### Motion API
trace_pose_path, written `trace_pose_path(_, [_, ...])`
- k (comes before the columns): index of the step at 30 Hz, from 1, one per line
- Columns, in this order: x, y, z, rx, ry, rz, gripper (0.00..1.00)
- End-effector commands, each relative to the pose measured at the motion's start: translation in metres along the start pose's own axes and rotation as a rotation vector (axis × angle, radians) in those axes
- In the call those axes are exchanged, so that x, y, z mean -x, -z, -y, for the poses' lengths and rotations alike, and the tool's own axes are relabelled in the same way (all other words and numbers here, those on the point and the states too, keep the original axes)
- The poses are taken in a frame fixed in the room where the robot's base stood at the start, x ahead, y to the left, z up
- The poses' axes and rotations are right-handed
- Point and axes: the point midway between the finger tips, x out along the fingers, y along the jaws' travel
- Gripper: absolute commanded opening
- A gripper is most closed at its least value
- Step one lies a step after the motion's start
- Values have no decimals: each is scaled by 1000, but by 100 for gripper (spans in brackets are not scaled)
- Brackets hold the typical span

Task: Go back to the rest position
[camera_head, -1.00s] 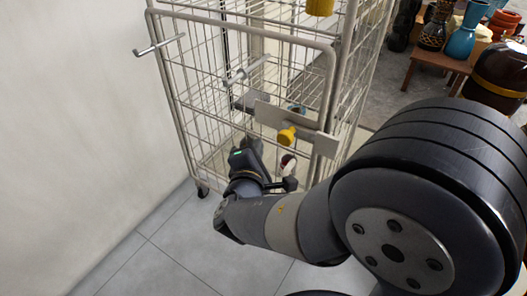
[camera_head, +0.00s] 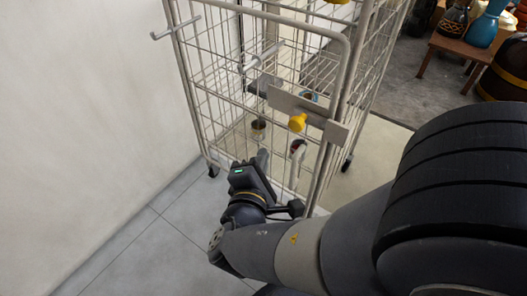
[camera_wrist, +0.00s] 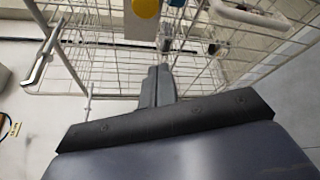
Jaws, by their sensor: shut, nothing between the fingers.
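My gripper (camera_head: 262,158) is in front of the wire roll cage (camera_head: 353,62), at the low part of its front in the head view. Its fingers are together and empty; they also show in the wrist view (camera_wrist: 158,84), pointing towards the cage's wires. From the head view I cannot tell the exact gap between the fingertips and the wires. My arm is folded out from the lower right.
A yellow knob (camera_head: 297,122) sits on the front plate. A white wall stands left. A wooden table (camera_head: 462,47) holds vases. Floor tiles at front left are clear.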

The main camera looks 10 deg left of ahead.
Motion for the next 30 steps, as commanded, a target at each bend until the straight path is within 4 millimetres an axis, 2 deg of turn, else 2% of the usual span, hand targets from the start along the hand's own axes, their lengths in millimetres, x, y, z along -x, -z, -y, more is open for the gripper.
trace_pose_path(8, [-8, 0, 1, -1, 1, 1, 0])
trace_pose_path(14, [-32, 0, 2, -1, 2, 5, 0])
trace_pose_path(27, [-98, 0, 2, -1, 2, 3, 0])
trace_pose_path(30, [-96, -11, -6, 1, -1, -1, 0])
